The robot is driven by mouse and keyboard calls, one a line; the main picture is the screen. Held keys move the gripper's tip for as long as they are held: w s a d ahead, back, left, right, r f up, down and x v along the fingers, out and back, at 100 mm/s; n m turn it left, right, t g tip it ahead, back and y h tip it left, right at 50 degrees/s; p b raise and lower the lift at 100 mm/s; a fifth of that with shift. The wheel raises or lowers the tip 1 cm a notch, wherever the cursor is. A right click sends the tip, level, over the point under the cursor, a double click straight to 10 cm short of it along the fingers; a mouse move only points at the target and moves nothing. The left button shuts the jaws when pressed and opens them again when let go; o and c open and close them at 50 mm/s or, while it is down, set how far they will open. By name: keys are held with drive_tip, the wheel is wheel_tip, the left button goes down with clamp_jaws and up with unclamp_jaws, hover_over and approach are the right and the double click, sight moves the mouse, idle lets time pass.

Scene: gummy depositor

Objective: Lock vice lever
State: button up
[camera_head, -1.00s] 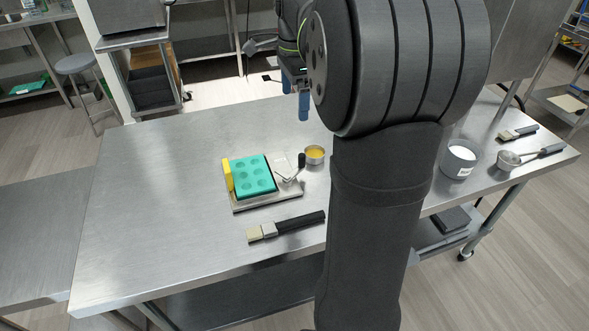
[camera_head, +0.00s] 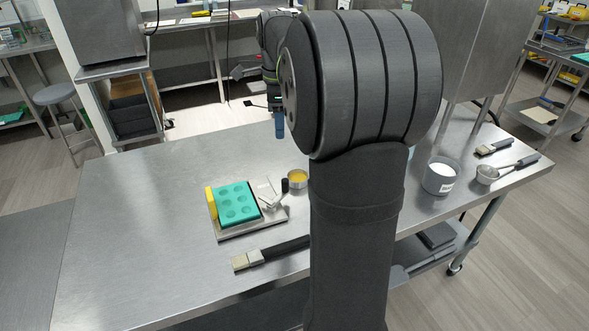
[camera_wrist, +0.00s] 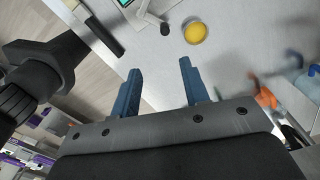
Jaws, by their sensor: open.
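The vice (camera_head: 252,227) is a flat metal fixture on the steel table, left of my arm. A teal mold (camera_head: 238,203) with several round cavities sits in it, with a yellow jaw (camera_head: 211,204) along its left side. The vice lever (camera_head: 285,185) has a black grip and stands up at the right side of the vice. Its black tip also shows at the top of the wrist view (camera_wrist: 165,29). My gripper (camera_wrist: 158,82) has two blue fingers, spread wide with nothing between them. It is apart from the lever; in the head view one blue finger (camera_head: 279,125) shows beyond the vice.
A cup of yellow liquid (camera_head: 298,179) stands close behind the lever. A brush (camera_head: 270,254) lies in front of the vice. A white-filled container (camera_head: 440,177), a metal scoop (camera_head: 488,174) and another brush (camera_head: 494,148) are at the right. The table's left side is clear.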

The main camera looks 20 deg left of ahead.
sight(285, 180)
drive_tip(key=f+m, duration=0.1)
drive_tip(key=f, duration=0.5)
drive_tip(key=f+m, duration=0.1)
drive_tip(key=f, duration=0.6)
drive_tip(key=w+f, duration=0.1)
drive_tip(key=f, duration=0.5)
drive_tip(key=shift+w+d+f+m, duration=0.1)
drive_tip(key=shift+d+f+m, duration=0.1)
drive_tip(key=shift+f+m, duration=0.2)
clamp_jaws()
